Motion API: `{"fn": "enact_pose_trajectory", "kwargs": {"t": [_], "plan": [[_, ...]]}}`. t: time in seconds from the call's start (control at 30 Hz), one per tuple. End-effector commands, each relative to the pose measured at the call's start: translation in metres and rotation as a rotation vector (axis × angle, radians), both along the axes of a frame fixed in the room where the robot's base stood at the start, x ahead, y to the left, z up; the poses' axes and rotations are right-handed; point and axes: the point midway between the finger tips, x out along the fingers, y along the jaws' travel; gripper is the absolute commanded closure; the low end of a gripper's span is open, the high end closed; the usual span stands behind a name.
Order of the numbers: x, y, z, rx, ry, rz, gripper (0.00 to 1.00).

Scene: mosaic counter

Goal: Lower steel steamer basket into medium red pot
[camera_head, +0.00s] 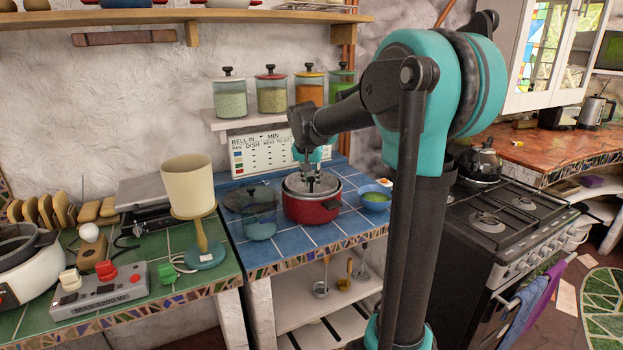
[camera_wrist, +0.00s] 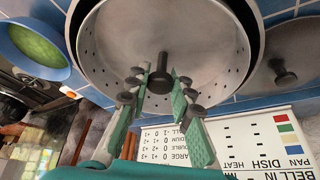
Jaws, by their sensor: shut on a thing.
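The red pot (camera_head: 318,213) stands on the blue tiled counter, with dark handles at its sides. The steel steamer basket (camera_head: 326,187) is at the pot's mouth, its upper part showing within the rim. In the wrist view the perforated basket (camera_wrist: 108,48) has a dark central post, and the dark pot edge (camera_wrist: 256,22) shows beside it. My gripper (camera_head: 312,182) is above the pot; in the wrist view its green-padded fingers (camera_wrist: 162,84) are shut on the post. The basket's underside is hidden, so I cannot tell whether it rests on the pot's bottom.
A bowl of green contents (camera_head: 375,199) stands right of the pot. A glass bowl (camera_head: 259,228) and a dark lid (camera_head: 238,197) are to its left. A recipe board (camera_head: 262,152) and a shelf of jars (camera_head: 271,95) are behind. A lamp (camera_head: 190,190) stands further left.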

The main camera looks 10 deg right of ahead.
Motion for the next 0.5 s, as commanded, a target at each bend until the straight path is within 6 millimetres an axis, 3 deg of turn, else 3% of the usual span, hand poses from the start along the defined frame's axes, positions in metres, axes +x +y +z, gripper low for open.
{"fn": "enact_pose_trajectory", "kwargs": {"t": [0.5], "plan": [[0.000,0.000,-0.016,0.000,0.000,0.000,1.00]]}}
